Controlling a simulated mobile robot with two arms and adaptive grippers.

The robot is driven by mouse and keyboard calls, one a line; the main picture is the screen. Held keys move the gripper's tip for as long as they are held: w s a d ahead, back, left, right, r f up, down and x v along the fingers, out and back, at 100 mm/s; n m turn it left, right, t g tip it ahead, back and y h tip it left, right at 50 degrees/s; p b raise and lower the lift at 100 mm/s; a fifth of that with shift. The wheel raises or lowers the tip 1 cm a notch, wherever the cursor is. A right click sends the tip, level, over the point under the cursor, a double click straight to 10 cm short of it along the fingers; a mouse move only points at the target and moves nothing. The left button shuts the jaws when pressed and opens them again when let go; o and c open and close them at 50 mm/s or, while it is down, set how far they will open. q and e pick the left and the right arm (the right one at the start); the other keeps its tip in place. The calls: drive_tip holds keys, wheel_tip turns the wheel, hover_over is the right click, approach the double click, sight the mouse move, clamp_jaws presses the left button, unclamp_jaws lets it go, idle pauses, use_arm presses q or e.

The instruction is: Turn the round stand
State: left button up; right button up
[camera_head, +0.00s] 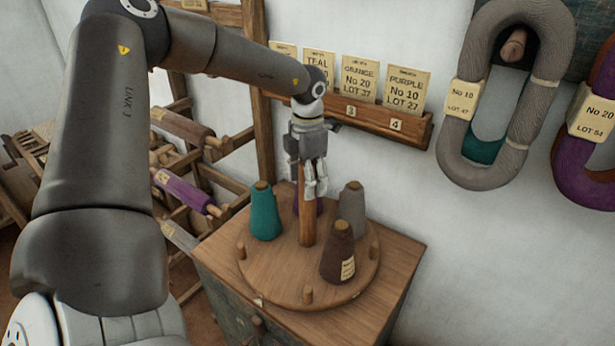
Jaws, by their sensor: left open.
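The round stand (275,279) is a wooden disc on top of a small cabinet, with short pegs around its rim and a central wooden post (307,225). It carries a teal cone (265,213), a grey cone (352,208), a dark brown cone (338,254) with a label, and a purple cone (299,205) mostly hidden behind the post and gripper. My left gripper (316,190) points down at the upper part of the post, its fingers open. I cannot tell whether it touches the post. My right gripper is not in view.
The cabinet (399,262) stands against the white wall. A wooden card rail (375,119) with labelled cards is just behind the gripper. Grey (462,100) and purple-brown (575,160) yarn hanks hang at right. A wooden rack with a purple roll (183,192) stands at left.

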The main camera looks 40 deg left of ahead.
use_arm(q)
drive_tip(key=shift+w+a, duration=0.1)
drive_tip(key=c, duration=0.4)
clamp_jaws()
